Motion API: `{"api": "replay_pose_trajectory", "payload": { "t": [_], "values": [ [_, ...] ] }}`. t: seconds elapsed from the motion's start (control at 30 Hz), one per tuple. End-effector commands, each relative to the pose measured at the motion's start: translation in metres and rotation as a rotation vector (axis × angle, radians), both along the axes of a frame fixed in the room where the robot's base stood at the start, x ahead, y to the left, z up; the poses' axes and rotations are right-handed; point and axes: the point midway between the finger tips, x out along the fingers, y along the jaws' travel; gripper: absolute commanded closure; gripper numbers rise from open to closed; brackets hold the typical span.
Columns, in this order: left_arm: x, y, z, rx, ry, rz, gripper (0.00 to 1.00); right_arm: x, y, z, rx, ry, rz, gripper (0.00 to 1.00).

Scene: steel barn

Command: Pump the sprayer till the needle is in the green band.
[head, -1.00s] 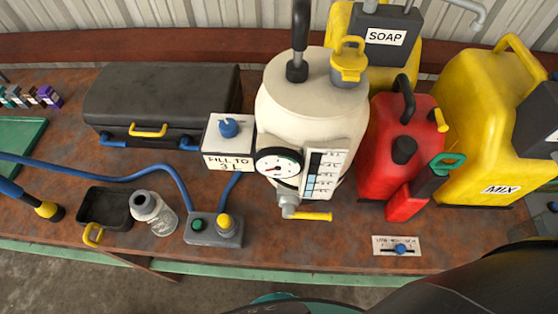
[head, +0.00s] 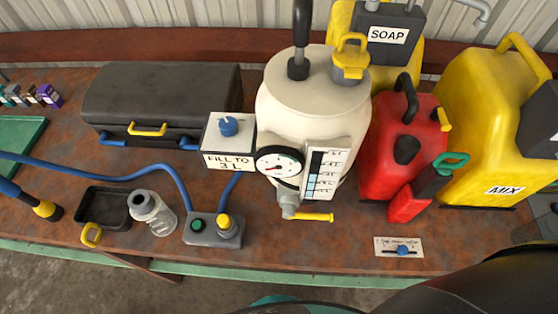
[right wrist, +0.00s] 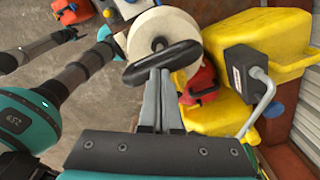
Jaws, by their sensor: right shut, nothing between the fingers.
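The cream sprayer tank (head: 312,105) stands on the bench, with its black pump rod and handle (head: 301,40) rising past the top edge of the head view. Its round gauge (head: 279,163) faces front; the needle points left, and the dial's bands are too small to tell. A level scale (head: 326,172) sits beside it. In the right wrist view my right gripper (right wrist: 161,78) is shut and empty at the black loop handle (right wrist: 160,62), with the tank (right wrist: 166,28) beyond; whether they touch is unclear. My left gripper does not show.
A red can (head: 385,165) and a yellow MIX jug (head: 475,130) stand close right of the tank. A "FILL TO 3 L" box (head: 228,140) and black case (head: 160,100) are left. A yellow-handled tap (head: 315,217) projects in front, near a button box (head: 213,230).

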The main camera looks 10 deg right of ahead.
Motion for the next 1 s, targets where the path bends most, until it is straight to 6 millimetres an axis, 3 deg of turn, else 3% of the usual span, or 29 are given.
{"api": "replay_pose_trajectory", "payload": {
  "t": [1.0],
  "values": [
    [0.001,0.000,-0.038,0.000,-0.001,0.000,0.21,0.000,0.000,-0.054,0.000,0.003,0.002,1.00]
  ]
}}
